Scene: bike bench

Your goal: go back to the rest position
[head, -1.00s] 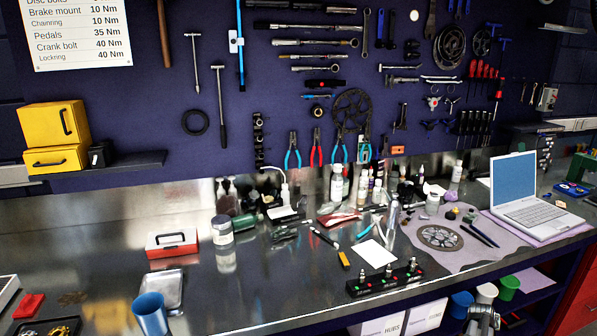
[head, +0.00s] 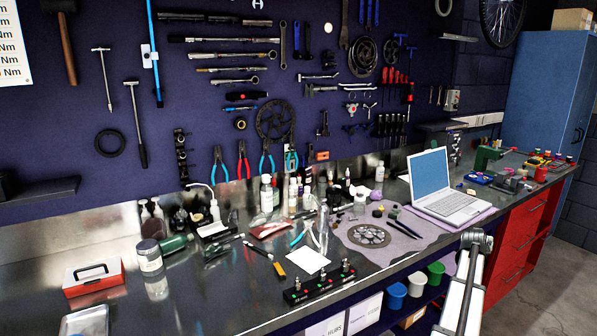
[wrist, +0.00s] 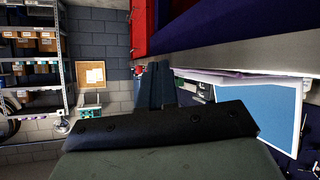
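My gripper (wrist: 156,86) shows in the wrist view as two dark fingers side by side beyond a black crossbar. The fingers look shut together, and nothing is visible between them. The head view shows a pale section of my arm at the lower right, in front of the bench; the gripper itself cannot be made out there.
Red drawers (head: 520,240) stand at the right. The wrist view shows shelving (wrist: 35,60). Floor at the far right looks clear.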

